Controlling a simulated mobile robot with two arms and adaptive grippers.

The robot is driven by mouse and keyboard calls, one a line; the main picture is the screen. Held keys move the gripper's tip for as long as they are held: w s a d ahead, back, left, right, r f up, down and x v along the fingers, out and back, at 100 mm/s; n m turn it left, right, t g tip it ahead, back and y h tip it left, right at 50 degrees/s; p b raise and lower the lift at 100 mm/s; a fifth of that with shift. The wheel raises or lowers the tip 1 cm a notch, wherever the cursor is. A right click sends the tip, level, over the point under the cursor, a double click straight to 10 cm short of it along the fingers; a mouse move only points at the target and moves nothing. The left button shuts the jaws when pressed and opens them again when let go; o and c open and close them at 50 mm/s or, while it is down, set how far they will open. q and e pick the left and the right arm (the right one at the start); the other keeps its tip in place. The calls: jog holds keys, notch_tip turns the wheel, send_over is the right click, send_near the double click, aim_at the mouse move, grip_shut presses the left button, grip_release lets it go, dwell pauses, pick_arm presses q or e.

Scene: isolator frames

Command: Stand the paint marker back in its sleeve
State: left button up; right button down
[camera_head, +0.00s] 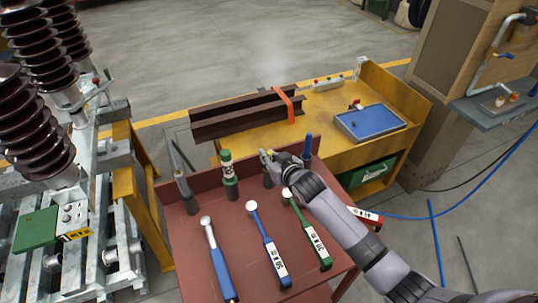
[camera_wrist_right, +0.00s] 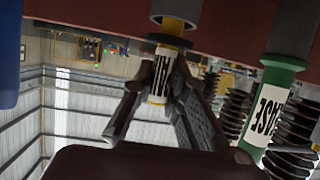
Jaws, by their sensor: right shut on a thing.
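The paint marker (camera_wrist_right: 161,72), with a black-and-white label and yellow bands, is held between the fingers of my right gripper (camera_wrist_right: 160,58). In the head view my right gripper (camera_head: 274,163) is at the back edge of the red cart, and a little of the marker (camera_head: 264,156) shows beside it. A grey sleeve (camera_wrist_right: 175,9) is in line with the marker's end in the wrist view, which appears upside-down. The end is very close to the sleeve's mouth; I cannot tell whether it is inside. In the head view the sleeve (camera_head: 267,180) is partly hidden by my gripper.
Several wrenches, such as a blue-handled one (camera_head: 221,272), lie on the red cart (camera_head: 186,250). A yellow bench (camera_head: 330,150) is behind.

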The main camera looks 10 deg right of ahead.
jog(key=shift+f, duration=0.6)
jog(key=c, duration=1.5)
grip_release()
jog(key=v, duration=1.2)
